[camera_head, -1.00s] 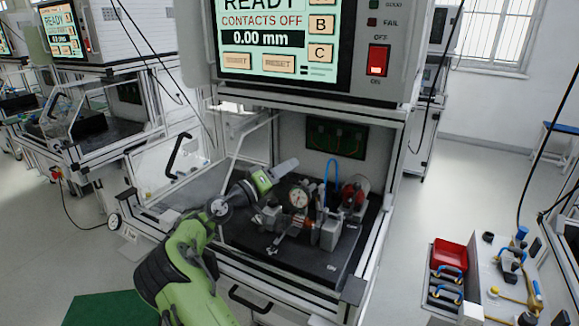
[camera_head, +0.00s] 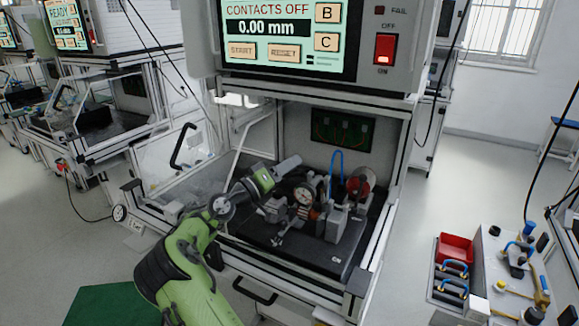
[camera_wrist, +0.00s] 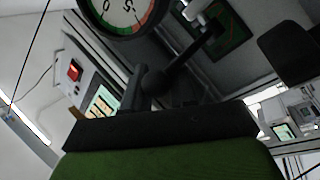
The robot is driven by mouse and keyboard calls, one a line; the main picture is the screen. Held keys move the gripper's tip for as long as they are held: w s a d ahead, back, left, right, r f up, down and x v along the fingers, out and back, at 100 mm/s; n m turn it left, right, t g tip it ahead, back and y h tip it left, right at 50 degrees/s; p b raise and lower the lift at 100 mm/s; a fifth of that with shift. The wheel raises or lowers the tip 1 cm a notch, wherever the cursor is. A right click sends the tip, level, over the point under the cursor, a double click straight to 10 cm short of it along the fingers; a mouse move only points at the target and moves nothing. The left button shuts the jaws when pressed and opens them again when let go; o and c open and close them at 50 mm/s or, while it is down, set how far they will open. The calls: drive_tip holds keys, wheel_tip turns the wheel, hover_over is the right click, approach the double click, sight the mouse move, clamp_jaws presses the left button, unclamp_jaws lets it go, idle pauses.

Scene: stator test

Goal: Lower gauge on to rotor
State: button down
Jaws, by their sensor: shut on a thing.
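The gauge is a round white dial with a dark rim and a red and green band. It shows in the head view (camera_head: 304,193) and at the top of the wrist view (camera_wrist: 122,12). My gripper (camera_wrist: 150,88) is shut on a dark part below the dial. In the head view it is beside the gauge inside the open test bay, and its fingers are hard to make out. A round red and dark part (camera_head: 358,185), perhaps the rotor, stands to the right of the dial. I cannot tell whether the gauge touches the rotor.
A grey block (camera_head: 336,225) and a blue tube (camera_head: 337,162) stand close to the gauge on the dark base plate (camera_head: 300,258). The bay's frame posts rise on both sides. The screen (camera_head: 283,32) above reads CONTACTS OFF, 0.00 mm. A red bin (camera_head: 455,248) sits on a side bench.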

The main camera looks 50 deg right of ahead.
drive_tip(key=shift+s+f, duration=0.3)
drive_tip(key=shift+f, duration=0.25)
drive_tip(key=c, duration=0.7)
unclamp_jaws()
drive_tip(key=shift+s+a+r, duration=0.1)
drive_tip(key=shift+a, duration=0.25)
drive_tip(key=shift+o, duration=0.2)
drive_tip(key=shift+a, duration=0.15)
drive_tip(key=shift+w+a+f, duration=0.2)
drive_tip(key=shift+w+a, duration=0.05)
drive_tip(key=shift+a, duration=0.05)
drive_tip(key=r+p+v, duration=0.1)
drive_tip(key=p+v, duration=0.1)
drive_tip(key=v, duration=1.2)
drive_tip(key=shift+w+a, duration=0.15)
drive_tip(key=shift+a, duration=0.35)
drive_tip(key=shift+r, duration=0.1)
